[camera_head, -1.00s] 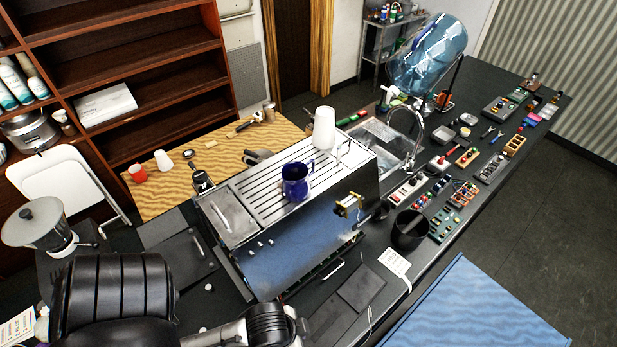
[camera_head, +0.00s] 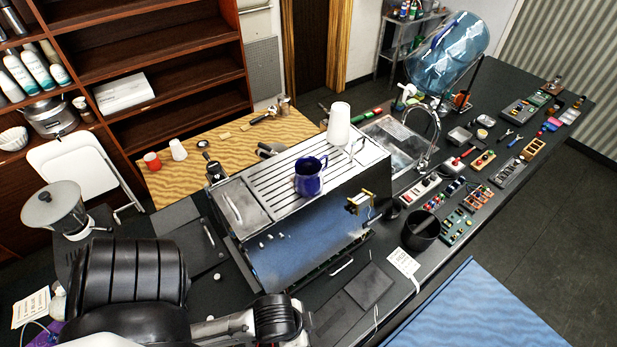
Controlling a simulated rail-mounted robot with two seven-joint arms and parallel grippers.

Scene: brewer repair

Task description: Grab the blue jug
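The blue jug (camera_head: 309,177) is a small dark blue pitcher with a handle. It stands upright on the slatted top of the espresso machine (camera_head: 262,200), near the machine's front edge. Nothing touches or covers it. Part of my arm shows at the lower left, in front of the machine and well short of the jug. Neither gripper's fingers can be seen.
A white cup stack (camera_head: 338,123) stands behind the jug on the machine. A black bin (camera_head: 420,230), a tap (camera_head: 424,125) and several small electronic parts crowd the counter to the right.

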